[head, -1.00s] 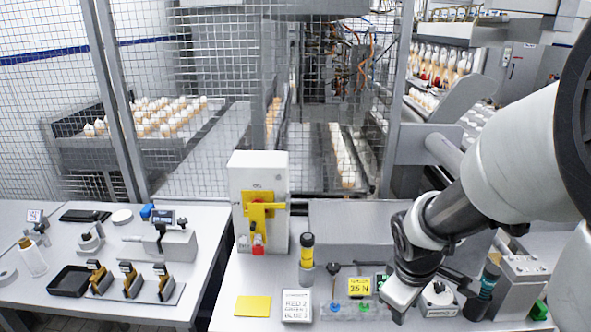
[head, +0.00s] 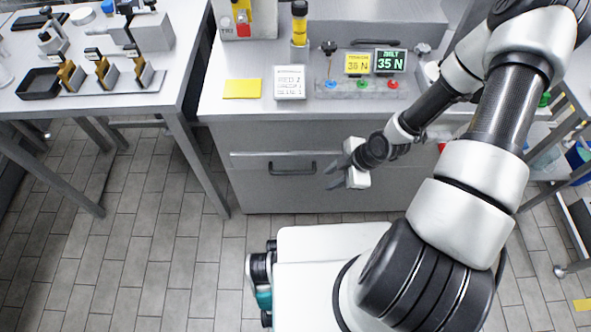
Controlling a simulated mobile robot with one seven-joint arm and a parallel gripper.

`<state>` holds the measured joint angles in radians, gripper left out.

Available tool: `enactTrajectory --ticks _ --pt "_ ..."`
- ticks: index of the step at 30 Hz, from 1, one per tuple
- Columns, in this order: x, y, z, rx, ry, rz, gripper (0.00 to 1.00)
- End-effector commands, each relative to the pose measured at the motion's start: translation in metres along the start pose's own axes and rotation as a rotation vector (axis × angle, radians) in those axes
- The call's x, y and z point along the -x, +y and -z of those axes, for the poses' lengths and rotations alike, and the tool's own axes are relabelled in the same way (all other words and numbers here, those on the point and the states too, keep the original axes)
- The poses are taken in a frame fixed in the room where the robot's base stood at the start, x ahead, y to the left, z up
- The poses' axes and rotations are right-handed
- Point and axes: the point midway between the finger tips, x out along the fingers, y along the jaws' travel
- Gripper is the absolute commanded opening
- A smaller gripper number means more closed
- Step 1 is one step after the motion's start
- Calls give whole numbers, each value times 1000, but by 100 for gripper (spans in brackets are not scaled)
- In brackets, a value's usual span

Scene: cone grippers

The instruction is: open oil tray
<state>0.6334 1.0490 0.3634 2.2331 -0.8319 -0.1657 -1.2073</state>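A grey drawer front (head: 250,181) with a dark bar handle (head: 292,171) is in the front of the bench in the head view. It is the only tray-like front that I see there, and it looks shut. My gripper (head: 334,175) is just right of the handle, in front of the drawer's right part. Its fingers point left, appear spread apart, and hold nothing that I can see. It looks apart from the handle. My gripper and arm hide the right end of the drawer front.
A second table (head: 110,97) stands at the left. Tiled floor (head: 150,250) is free in front.

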Motion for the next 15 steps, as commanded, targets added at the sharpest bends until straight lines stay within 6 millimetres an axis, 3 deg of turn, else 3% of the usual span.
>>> enactTrajectory --ticks 15 --pt "-46 41 86 2 -1 3 29"
